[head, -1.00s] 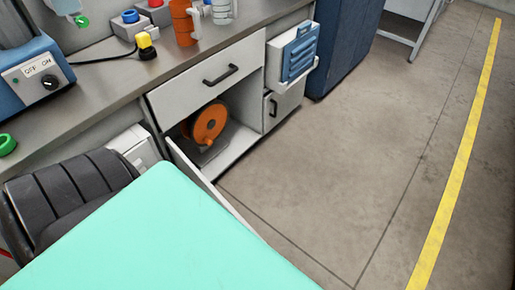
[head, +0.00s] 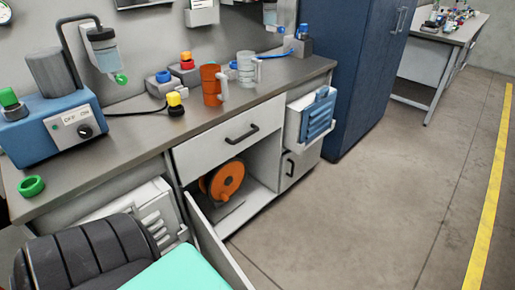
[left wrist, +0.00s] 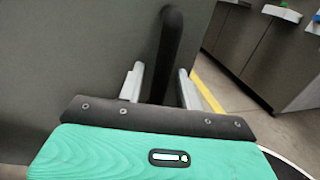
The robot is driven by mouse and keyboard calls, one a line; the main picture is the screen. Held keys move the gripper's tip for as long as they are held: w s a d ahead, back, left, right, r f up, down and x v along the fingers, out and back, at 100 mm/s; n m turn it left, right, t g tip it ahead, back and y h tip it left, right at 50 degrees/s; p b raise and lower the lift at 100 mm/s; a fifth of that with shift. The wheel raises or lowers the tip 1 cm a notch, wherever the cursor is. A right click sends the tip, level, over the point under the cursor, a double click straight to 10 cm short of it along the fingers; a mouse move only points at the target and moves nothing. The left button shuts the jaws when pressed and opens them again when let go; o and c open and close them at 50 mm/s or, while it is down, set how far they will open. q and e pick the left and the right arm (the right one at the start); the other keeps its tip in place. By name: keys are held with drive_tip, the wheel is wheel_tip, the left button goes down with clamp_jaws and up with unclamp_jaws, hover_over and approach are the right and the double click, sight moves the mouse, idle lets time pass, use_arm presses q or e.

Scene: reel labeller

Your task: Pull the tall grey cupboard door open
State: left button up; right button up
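In the left wrist view a flat dark grey panel (left wrist: 70,50), which looks like the grey cupboard door, fills the left and middle. A thick black upright handle (left wrist: 170,45) stands out from it. My left gripper (left wrist: 160,82) is open, with one pale finger on each side of the handle. A gap shows between the left finger and the handle; whether the right finger touches it I cannot tell. The head view shows neither this panel nor my gripper fingers. My right gripper is in no view.
A workbench (head: 130,155) carries an orange mug (head: 213,86) and a blue machine (head: 50,130). Below it, a low white door (head: 218,245) stands open beside an orange reel (head: 228,180). A tall blue cupboard (head: 358,70) stands beyond. The floor (head: 390,200) at right is clear.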

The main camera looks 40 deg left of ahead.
use_arm(q)
drive_tip(key=v, duration=1.4)
drive_tip(key=shift+b, duration=0.45)
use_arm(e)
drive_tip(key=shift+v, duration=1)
use_arm(q)
drive_tip(key=shift+w, duration=0.1)
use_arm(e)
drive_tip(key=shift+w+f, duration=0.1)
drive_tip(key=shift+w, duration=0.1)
